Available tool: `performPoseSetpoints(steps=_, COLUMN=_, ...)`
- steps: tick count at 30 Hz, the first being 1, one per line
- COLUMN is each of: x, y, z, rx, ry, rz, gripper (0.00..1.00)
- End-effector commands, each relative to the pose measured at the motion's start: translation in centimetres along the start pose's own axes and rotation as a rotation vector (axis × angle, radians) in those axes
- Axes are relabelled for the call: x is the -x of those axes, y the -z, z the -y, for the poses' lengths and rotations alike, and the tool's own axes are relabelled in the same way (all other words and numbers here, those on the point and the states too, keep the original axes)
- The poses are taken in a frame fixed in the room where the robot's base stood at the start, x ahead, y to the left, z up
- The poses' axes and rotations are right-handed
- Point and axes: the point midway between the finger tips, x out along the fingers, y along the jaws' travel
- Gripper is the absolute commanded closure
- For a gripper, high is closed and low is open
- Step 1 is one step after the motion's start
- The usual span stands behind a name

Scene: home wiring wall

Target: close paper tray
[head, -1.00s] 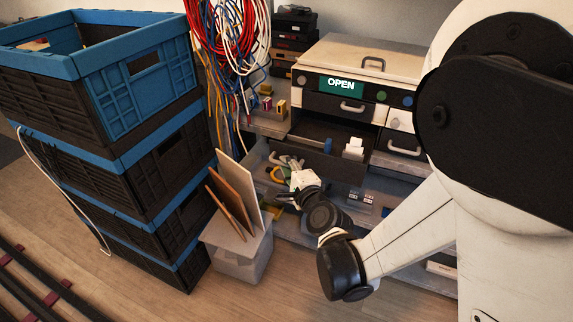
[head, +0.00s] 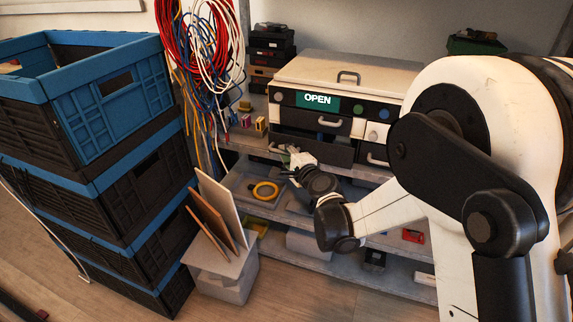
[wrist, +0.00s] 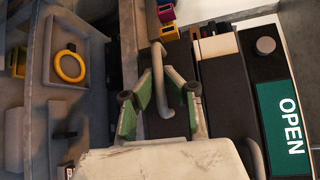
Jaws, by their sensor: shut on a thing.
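The paper tray (head: 335,153) is the dark lower drawer of the cream-and-black machine (head: 390,84), under the upper drawer with its own grey handle (head: 330,123). Its dark front also shows in the wrist view (wrist: 178,62). My gripper (head: 288,153) is at the left part of the tray front. In the wrist view its green-padded fingers (wrist: 163,100) are on both sides of the tray's grey bar handle (wrist: 159,84), shut on it.
A green OPEN sign (head: 318,101) is on the machine. Stacked blue-and-black crates (head: 110,120) stand left, beside hanging cables (head: 205,60) and a bin (head: 225,280) holding upright boards. A yellow ring (head: 265,190) lies on the lower shelf. Floor in front is clear.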

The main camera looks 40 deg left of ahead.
Motion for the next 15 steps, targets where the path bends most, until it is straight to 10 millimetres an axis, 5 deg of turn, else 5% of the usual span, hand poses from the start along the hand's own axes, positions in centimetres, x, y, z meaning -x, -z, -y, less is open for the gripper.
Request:
performPoseSetpoints(steps=6, x=-2.3, y=2.5, z=0.7, rx=-0.001, ry=0.001, rz=-0.003, gripper=1.00)
performPoseSetpoints(steps=15, x=-3.1, y=3.2, z=0.9, rx=0.001, ry=0.000, rz=-0.001, gripper=1.00)
